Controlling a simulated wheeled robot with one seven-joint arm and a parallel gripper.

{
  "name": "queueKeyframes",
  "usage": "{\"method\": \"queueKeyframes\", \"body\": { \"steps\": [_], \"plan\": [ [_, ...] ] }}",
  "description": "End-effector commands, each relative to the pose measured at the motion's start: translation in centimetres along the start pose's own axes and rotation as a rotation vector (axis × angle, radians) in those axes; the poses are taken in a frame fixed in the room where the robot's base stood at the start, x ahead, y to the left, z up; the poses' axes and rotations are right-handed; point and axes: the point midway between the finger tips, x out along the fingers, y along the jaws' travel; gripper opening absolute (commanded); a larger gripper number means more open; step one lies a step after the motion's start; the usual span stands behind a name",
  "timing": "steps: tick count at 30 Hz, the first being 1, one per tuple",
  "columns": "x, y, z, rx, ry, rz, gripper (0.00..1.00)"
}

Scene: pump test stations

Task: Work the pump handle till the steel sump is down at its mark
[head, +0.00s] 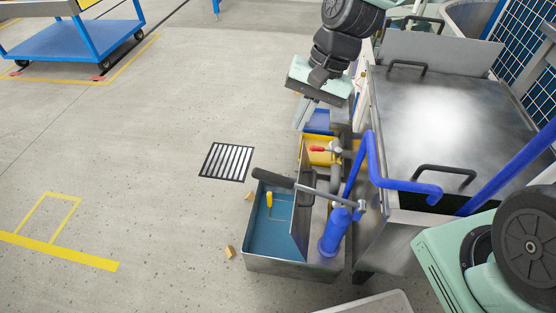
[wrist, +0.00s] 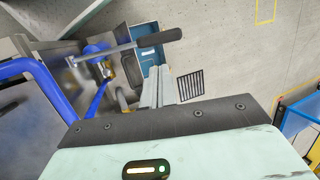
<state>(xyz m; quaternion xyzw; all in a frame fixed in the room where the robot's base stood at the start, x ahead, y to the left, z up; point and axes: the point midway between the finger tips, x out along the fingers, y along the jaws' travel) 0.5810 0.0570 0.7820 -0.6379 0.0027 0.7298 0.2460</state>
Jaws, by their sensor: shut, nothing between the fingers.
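The steel sump (head: 292,268) is an open steel box low on the floor, holding blue liquid (head: 262,225) with a small yellow piece (head: 269,199) in it. The blue pump (head: 334,236) stands upright at its right side. The pump handle (head: 325,194) slopes from the pump up to the left and ends in a black grip (head: 273,178) above the sump's far edge; the grip also shows in the wrist view (wrist: 158,36). My gripper (head: 303,125) is shut and empty, beyond and above the grip and apart from it. I cannot make out a level mark.
A steel tank (head: 440,110) with black handles and blue pipes (head: 372,165) stand right of the pump. A yellow bin (head: 320,143) and a red-handled valve (head: 317,149) lie behind the sump. A floor grate (head: 227,162) and small blocks (head: 230,252) are left; the floor there is mostly free.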

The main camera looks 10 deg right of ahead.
Motion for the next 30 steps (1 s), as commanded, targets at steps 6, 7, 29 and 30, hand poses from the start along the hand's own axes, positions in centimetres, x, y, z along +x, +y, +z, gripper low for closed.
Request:
{"method": "queueKeyframes", "body": {
  "steps": [6,7,29,30],
  "plan": [
    [1.6,0.1,0.0,-0.004,-0.003,0.002,0.00],
    [2.1,0.1,0.0,-0.003,-0.003,0.002,0.00],
    [13.8,0.1,0.0,-0.003,-0.001,0.001,0.00],
    [13.9,0.1,0.0,-0.002,0.000,0.001,0.00]
  ]
}}
